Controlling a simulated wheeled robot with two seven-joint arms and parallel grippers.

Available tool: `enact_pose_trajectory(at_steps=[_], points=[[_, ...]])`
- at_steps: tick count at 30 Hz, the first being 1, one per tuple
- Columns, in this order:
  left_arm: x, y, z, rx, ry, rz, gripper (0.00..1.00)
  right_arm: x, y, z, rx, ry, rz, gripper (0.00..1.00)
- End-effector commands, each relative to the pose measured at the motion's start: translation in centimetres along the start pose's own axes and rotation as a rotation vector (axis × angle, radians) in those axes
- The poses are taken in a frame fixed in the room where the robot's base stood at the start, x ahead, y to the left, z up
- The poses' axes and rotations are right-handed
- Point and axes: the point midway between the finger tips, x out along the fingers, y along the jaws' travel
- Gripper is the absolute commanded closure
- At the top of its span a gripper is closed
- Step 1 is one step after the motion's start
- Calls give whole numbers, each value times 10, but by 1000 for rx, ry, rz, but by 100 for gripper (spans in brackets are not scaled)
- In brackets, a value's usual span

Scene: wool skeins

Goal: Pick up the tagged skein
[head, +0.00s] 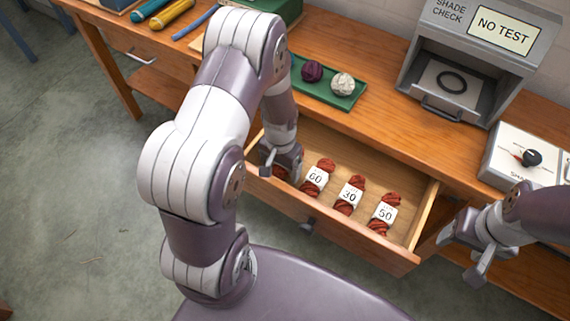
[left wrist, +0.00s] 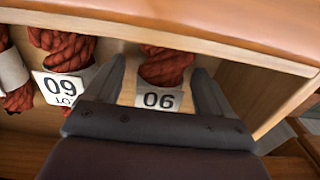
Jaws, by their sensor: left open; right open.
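Several rust-red skeins with white number labels lie in a row in the open drawer (head: 344,226). In the head view I read 60 on one skein (head: 325,166), 30 on another (head: 357,183) and 50 on the rightmost (head: 391,200). My left gripper (head: 281,167) is down in the drawer over the leftmost skein, mostly hidden there by the gripper. In the left wrist view this skein (left wrist: 167,68) shows between the open fingers, its label upside down, apparently 90. Whether the fingers touch it I cannot tell. My right gripper (head: 466,254) is open and empty, right of the drawer.
A grey shade-check box (head: 460,75) reads NO TEST. A white dial box (head: 520,155) stands at right. The drawer walls are close around my left gripper.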

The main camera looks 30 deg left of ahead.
Motion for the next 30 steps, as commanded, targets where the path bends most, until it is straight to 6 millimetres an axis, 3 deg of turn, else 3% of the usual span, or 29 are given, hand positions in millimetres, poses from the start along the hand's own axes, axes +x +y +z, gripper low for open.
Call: enact_pose_trajectory(at_steps=[4,9,19,30], points=[[-1,0,0,0,1,0,20,-1,0,0,0,0,0,37],[-2,0,0,0,1,0,76,-1,0,0,0,0,0,37],[-10,0,-1,0,5,-1,78,-4,0,-1,0,0,0,37],[-94,0,-1,0,4,-1,78,-22,0,-3,0,0,0,37]])
